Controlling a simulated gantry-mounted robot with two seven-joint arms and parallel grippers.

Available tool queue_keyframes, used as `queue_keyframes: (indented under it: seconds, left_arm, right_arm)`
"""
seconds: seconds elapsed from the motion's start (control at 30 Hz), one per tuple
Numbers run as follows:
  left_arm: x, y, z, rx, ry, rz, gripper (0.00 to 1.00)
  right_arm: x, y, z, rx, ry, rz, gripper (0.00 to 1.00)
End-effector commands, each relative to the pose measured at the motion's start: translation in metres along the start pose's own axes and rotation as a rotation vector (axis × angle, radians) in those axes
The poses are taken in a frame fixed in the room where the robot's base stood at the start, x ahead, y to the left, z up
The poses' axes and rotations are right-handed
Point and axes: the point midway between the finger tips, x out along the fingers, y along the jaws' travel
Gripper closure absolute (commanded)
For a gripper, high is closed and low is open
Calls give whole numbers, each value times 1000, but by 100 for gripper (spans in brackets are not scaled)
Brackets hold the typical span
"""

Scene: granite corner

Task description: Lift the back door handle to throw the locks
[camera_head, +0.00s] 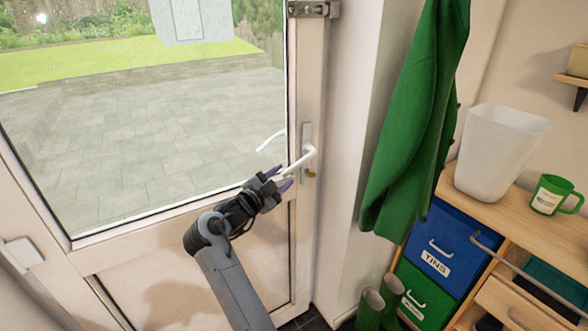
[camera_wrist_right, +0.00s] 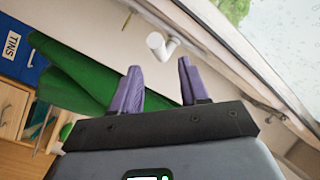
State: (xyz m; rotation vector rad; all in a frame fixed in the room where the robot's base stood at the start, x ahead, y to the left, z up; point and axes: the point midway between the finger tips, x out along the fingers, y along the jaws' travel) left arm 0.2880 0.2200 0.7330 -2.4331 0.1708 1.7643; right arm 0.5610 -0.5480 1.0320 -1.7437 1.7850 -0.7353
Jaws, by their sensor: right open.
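The back door (camera_head: 200,260) stands shut in the head view, a white frame with a large glass pane. Its white lever handle (camera_head: 301,158) is on the right stile, pointing left and sloping down a little, with a brass-coloured lock cylinder (camera_head: 310,174) below it. My right gripper (camera_head: 280,180) is open just below and left of the handle's free end, with purple fingertips. In the right wrist view the open fingers (camera_wrist_right: 160,88) point toward the handle (camera_wrist_right: 160,45), which is beyond them and not between them. My left gripper is not in view.
A green coat (camera_head: 415,120) hangs right of the door. A wooden unit with a blue TINS drawer (camera_head: 437,250), a white bin (camera_head: 498,150) and a green mug (camera_head: 556,195) stands at the right. Green boots (camera_head: 378,305) are on the floor. A metal fitting (camera_head: 314,9) is higher on the frame.

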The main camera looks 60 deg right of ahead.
Motion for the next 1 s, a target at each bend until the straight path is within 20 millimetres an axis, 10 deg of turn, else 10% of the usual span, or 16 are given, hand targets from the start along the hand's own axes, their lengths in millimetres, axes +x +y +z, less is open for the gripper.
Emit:
queue_keyframes:
  seconds: [0.43, 0.87, 1.0]
  left_arm:
    - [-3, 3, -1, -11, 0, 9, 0]
    - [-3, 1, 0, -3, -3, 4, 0]
    - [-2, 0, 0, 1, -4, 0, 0]
  right_arm:
    - [62, 0, 0, -1, 2, -1, 55]
    - [71, 0, 0, -1, 0, -1, 55]
    - [71, 0, 0, -1, 0, -1, 72]
